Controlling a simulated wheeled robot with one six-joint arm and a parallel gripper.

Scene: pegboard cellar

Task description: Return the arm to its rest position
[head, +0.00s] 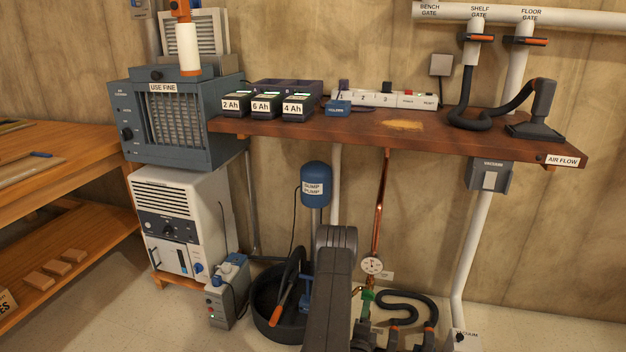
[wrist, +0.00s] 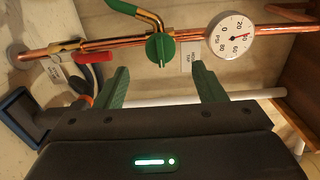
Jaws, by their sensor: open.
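My arm (head: 336,285) reaches down from the middle of the head view toward the floor area below the shelf. In the wrist view my gripper (wrist: 160,78) is open, with its two green fingers apart and nothing between them. A green valve handle (wrist: 160,48) on a copper pipe lies just beyond the fingertips, apart from them as far as I can tell. A round pressure gauge (wrist: 231,36) sits to its right; it also shows in the head view (head: 372,265). In the head view the gripper is mostly hidden behind my arm.
A wooden shelf (head: 460,140) with battery packs, a power strip and a vacuum hose (head: 470,122) spans above. Hoses (head: 415,300) lie at right.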

